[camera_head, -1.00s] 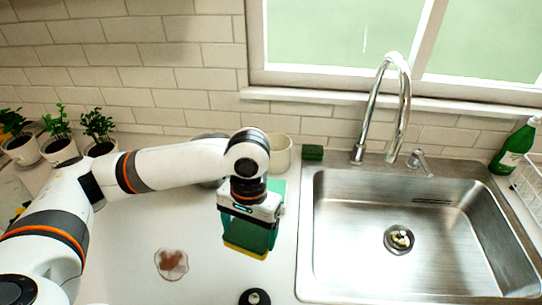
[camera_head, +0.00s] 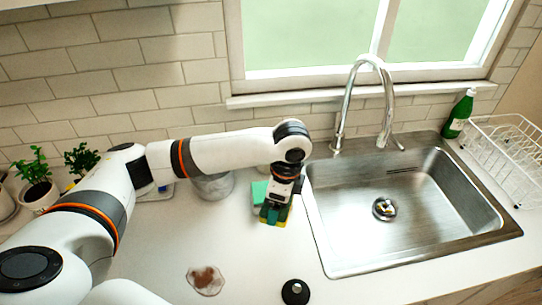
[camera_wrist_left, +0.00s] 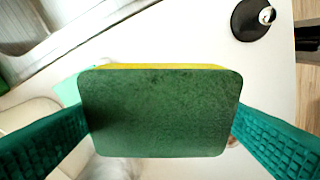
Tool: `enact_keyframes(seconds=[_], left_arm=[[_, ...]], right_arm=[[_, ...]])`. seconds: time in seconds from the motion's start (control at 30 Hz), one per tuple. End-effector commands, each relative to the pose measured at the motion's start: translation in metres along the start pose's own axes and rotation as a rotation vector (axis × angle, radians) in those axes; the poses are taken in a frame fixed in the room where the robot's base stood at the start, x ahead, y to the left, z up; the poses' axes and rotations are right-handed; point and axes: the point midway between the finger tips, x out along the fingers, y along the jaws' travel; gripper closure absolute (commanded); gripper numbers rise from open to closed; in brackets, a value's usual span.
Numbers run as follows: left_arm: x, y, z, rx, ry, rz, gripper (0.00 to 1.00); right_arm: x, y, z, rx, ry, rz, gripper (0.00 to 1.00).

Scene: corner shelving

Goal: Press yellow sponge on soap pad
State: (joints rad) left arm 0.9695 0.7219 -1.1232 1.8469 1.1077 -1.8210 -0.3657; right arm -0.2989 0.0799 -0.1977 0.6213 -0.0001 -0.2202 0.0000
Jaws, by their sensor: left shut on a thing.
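My left gripper (camera_head: 273,206) is shut on the yellow sponge (camera_wrist_left: 160,112), with its teal fingers on two opposite sides. The sponge's dark green scrubbing face fills the middle of the left wrist view and a thin yellow edge shows along its top. In the head view, the gripper points down over the counter left of the sink. A flat light green pad (camera_head: 259,192), perhaps the soap pad, lies just behind and left of the sponge. It shows partly behind the sponge in the wrist view (camera_wrist_left: 72,88). I cannot tell whether sponge and pad touch. My right gripper is out of view.
The steel sink (camera_head: 400,215) is on the right, with a faucet (camera_head: 341,125) behind it. A brown stain (camera_head: 205,280) and a black stopper (camera_head: 295,291) are on the front counter. A grey pot (camera_head: 213,186) stands behind my arm. A white dish rack (camera_head: 505,155) is far right.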

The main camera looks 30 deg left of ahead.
Motion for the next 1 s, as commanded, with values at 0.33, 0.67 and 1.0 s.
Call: enact_keyframes(seconds=[0.33,0.67,1.0], left_arm=[[-0.009,0.044,-0.013,0.725,-0.001,0.087,0.33],[-0.009,0.079,-0.031,1.4,-0.001,0.17,0.33],[-0.005,0.099,-0.045,1.854,-0.001,0.227,0.33]], right_arm=[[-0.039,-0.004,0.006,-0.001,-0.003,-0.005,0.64],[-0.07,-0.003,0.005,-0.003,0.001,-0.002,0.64],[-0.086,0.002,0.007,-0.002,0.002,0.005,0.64]])
